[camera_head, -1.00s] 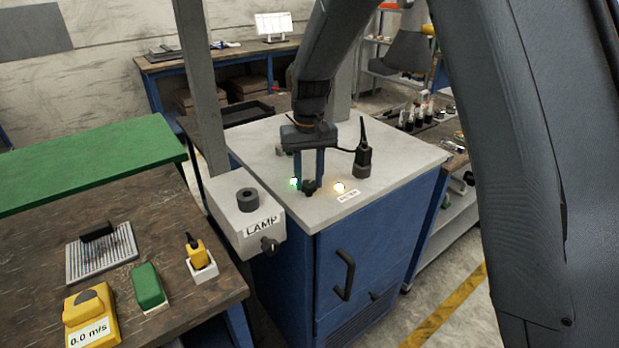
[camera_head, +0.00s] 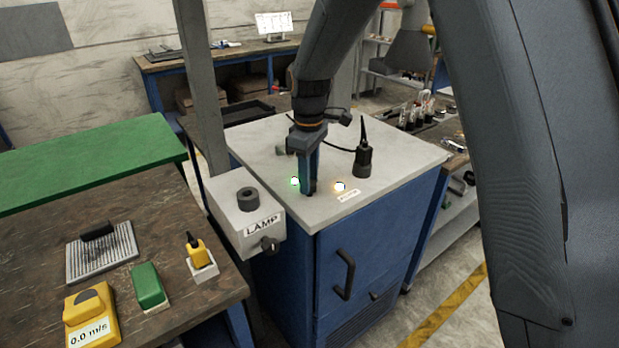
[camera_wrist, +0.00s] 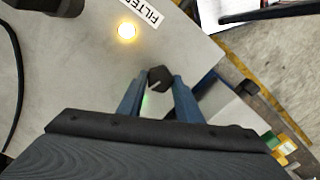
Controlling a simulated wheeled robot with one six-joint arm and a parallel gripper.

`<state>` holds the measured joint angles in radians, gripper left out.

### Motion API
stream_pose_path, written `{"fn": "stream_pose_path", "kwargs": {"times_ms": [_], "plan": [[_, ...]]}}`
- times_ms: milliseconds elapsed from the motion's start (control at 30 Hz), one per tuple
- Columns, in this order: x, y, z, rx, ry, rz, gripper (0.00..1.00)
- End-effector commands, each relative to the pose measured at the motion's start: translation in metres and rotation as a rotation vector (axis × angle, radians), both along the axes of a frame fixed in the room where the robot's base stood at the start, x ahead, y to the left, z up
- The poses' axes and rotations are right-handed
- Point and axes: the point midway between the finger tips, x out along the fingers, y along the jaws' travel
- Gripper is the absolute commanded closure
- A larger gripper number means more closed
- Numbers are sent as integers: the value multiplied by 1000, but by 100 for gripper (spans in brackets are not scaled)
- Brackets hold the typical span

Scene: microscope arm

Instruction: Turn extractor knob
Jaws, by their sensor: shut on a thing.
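The black extractor knob (camera_wrist: 159,78) is on the grey top of the blue cabinet (camera_head: 350,255). In the wrist view it sits between the two blue fingertips of my gripper (camera_wrist: 157,84), with a light pointer line on its face. In the head view my gripper (camera_head: 308,190) points straight down at the cabinet top and is shut on the knob, which is mostly hidden behind the fingers. A green light (camera_head: 295,181) glows left of the fingers. An amber light (camera_head: 340,187) glows to the right, beside a FILTER label (camera_head: 349,195).
A black upright device (camera_head: 363,158) with a cable stands right of my gripper. A grey LAMP box (camera_head: 245,210) with a knob adjoins the cabinet's left side. A wooden bench (camera_head: 185,300) at left holds a yellow meter (camera_head: 90,318) reading 0.0 m/s.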

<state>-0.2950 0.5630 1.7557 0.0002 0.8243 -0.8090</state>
Motion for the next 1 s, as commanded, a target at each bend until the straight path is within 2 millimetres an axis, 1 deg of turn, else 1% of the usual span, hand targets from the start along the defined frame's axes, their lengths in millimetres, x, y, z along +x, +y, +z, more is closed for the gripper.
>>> {"fn": "stream_pose_path", "kwargs": {"times_ms": [200, 400, 600, 1000], "plan": [[2, 0, 2, 2, -6, 148, 91], [3, 0, 2, 1, -7, 237, 91], [3, 0, 2, 1, -8, 280, 91], [3, 0, 3, 0, -9, 292, 91]]}}
